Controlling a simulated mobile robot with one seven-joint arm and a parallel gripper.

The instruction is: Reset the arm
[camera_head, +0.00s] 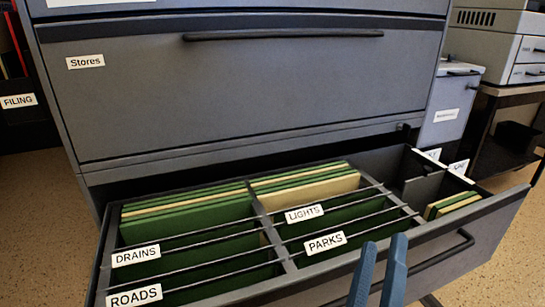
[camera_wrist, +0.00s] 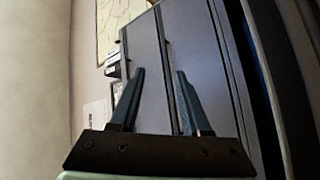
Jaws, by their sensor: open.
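My gripper (camera_head: 378,277) is at the bottom of the head view, in front of the open drawer. Its two blue fingers point up, with a gap between them and nothing held. In the wrist view my gripper (camera_wrist: 160,80) also shows two fingers apart and empty, with grey cabinet panels beyond them. My arm itself is not in the head view.
A grey cabinet has a closed drawer labelled Stores (camera_head: 250,90). Below, an open drawer (camera_head: 310,280) holds green and cream folders (camera_head: 190,222) in sections labelled DRAINS, ROADS, LIGHTS and PARKS. A printer (camera_head: 500,35) stands on a table at right; speckled floor (camera_head: 35,220) is clear at left.

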